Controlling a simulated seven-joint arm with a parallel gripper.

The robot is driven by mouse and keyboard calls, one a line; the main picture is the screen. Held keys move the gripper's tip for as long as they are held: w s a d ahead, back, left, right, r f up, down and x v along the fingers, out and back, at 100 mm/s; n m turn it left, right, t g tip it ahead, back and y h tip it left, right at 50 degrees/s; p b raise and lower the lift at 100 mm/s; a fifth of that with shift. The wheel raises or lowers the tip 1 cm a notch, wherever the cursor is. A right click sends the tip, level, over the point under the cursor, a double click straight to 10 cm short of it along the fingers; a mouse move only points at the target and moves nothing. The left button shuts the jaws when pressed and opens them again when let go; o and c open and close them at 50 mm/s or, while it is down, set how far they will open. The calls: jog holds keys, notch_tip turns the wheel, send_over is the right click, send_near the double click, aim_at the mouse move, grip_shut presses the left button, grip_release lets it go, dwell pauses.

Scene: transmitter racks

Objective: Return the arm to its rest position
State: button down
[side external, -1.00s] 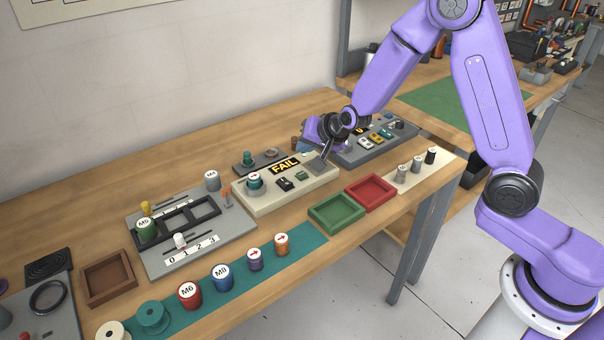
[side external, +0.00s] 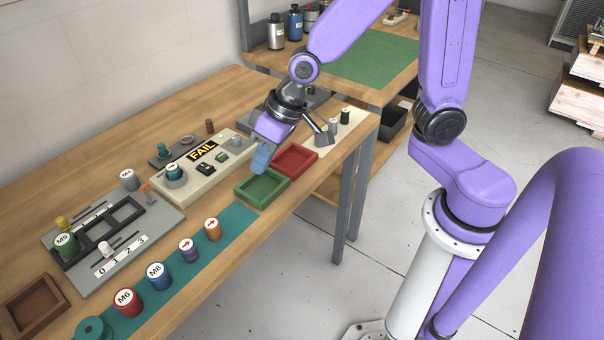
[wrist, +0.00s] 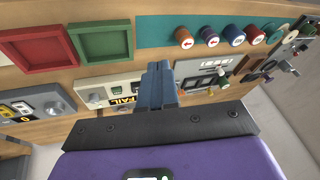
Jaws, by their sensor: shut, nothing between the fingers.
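My gripper (side external: 262,160) hangs in the air above the work table (side external: 205,95), close to the green tray in the side external view. Its blue fingers are together with nothing between them. They also show shut in the wrist view (wrist: 159,84), pointing over the beige box (wrist: 107,98) with the FAIL display. My purple arm reaches over the table's right end from its base on the right. I cannot tell the exact height of the fingertips above the table.
The green tray (side external: 263,190) and red tray (side external: 295,159) are empty. Labelled spools, including a red M6 one (side external: 127,302), stand along the teal mat (side external: 225,228). A grey plate (side external: 165,221) holds a dark frame. A second bench with a green mat (side external: 370,52) stands behind.

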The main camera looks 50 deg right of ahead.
jog(key=s+d+r+n+g+h, duration=0.1)
jog(key=s+d+n, duration=0.3)
jog(key=s, duration=0.6)
jog(key=s+d+r+n+g+h, duration=0.2)
jog(key=s+d+n, duration=0.3)
jog(key=s, duration=0.5)
jog(key=shift+d+r+n, duration=0.15)
jog(key=shift+d+n, duration=0.15)
jog(key=shift+d, duration=0.1)
